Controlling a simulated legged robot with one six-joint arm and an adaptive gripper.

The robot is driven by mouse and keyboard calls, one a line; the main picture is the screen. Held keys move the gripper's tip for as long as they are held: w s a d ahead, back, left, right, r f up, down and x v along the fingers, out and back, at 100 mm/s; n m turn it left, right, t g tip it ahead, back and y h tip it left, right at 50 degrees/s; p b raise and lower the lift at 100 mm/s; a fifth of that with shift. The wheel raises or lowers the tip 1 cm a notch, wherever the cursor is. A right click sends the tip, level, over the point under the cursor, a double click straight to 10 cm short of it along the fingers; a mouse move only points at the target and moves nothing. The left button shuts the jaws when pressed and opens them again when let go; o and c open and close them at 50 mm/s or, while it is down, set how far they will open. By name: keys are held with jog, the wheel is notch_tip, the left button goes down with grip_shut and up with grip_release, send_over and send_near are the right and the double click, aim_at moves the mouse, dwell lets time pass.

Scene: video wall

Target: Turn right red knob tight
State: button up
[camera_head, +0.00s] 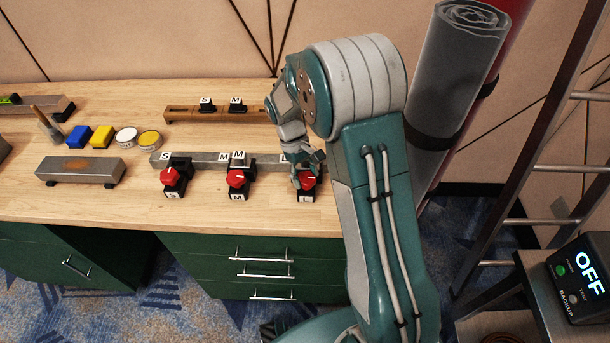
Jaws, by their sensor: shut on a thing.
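Three red knobs on small black clamps stand in a row along a grey metal bar (203,160) on the wooden workbench. The left red knob (170,176) is by a label S and the middle red knob (236,178) is by a label M. The right red knob (309,183) sits above a label L (306,197). My gripper (306,179) reaches down from above and is shut on the right red knob. Its fingers cover part of the knob, and my arm hides the bench to the right of it.
A wooden rail (187,114) with two small black blocks lies behind. Blue (78,136) and yellow (102,136) blocks, round tins (149,140) and a grey bar (80,171) sit at the left. A ladder (520,150) and grey roll (450,80) stand at the right.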

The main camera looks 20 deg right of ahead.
jog(key=shift+w+m+y, duration=0.1)
jog(key=shift+m+y, duration=0.2)
jog(key=shift+m, duration=0.4)
jog(key=o, duration=1.1)
jog(key=shift+o, duration=0.2)
jog(key=shift+r, duration=0.1)
jog(key=v, duration=1.1)
jog(key=shift+w+r, duration=0.25)
jog(key=shift+r, duration=0.05)
